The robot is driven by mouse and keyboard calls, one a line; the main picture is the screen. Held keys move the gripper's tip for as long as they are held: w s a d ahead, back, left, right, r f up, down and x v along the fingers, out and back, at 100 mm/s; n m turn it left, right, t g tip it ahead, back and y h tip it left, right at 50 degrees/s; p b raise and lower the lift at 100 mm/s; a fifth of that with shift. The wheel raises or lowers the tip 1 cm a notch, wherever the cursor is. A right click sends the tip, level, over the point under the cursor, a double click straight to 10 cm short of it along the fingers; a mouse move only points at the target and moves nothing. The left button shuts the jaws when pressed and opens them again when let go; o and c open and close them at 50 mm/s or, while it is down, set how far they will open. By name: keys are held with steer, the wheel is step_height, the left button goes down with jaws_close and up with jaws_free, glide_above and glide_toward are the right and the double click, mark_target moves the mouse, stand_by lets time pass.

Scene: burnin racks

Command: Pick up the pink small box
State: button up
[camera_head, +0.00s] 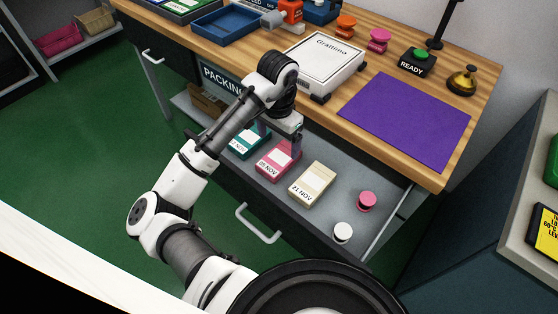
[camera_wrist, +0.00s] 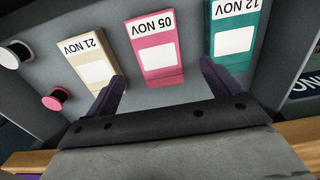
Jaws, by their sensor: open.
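The pink small box (camera_head: 278,160) lies in the open grey drawer, between a teal box (camera_head: 249,143) and a beige box (camera_head: 311,184). In the wrist view the pink box (camera_wrist: 154,48) shows a label reading "05 NOV" and a blank white patch. My gripper (camera_wrist: 160,85) is open and empty, with its two purple fingers apart on either side of the pink box's near end in the picture. In the head view my gripper (camera_head: 290,140) is over the drawer at the pink box and partly hides it. I cannot tell whether the fingers touch any box.
A pink spool (camera_head: 367,201) and a white spool (camera_head: 343,232) stand at the drawer's right end. The wooden worktop (camera_head: 320,108) overhangs behind the drawer, holding a white Grattimo box (camera_head: 322,62) and a purple mat (camera_head: 405,120). The beige and teal boxes flank the pink one closely.

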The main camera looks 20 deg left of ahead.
mark_target(279, 157)
steer(key=shift+s+d+f+b, duration=0.1)
steer(key=shift+f+b, duration=0.05)
steer(key=shift+f, duration=1.4)
steer(key=shift+d+f+b, duration=0.1)
steer(key=shift+f+b, duration=0.05)
steer(key=shift+f, duration=1.4)
steer(key=shift+a, duration=0.1)
steer(key=c, duration=1.1)
steer(key=shift+r, duration=0.1)
steer(key=shift+r, duration=0.1)
step_height(279, 157, up, 20)
steer(key=shift+a+f+p, duration=0.1)
steer(key=shift+a+p, duration=0.05)
steer(key=shift+p, duration=1)
